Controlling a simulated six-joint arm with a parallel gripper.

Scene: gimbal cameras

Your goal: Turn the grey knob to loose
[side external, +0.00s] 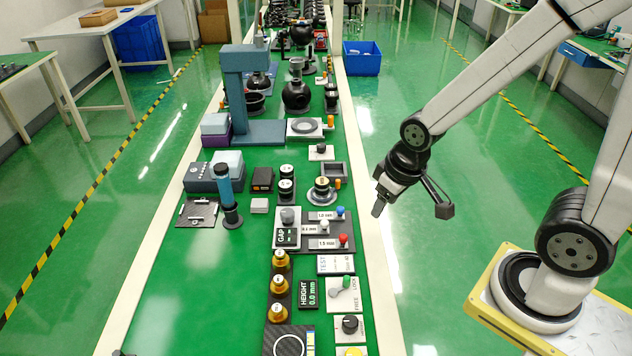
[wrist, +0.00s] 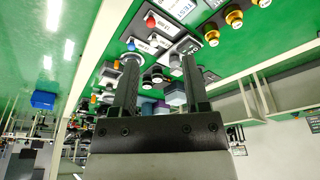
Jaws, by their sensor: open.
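A grey round knob (side external: 288,215) stands on a pale plate above the GAP display (side external: 287,236), at the left of a dark panel in the side external view. No "loose" label is readable. In the wrist view I cannot make out this knob clearly. My gripper (side external: 412,208) hangs in the air to the right of the bench, over the floor, well apart from the knob. In the wrist view its two fingers (wrist: 160,75) are spread wide with nothing between them.
Blue, white and red knobs (side external: 343,239) sit right of the grey knob. A blue-grey press (side external: 247,95) rises farther back. The air between gripper and bench is clear.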

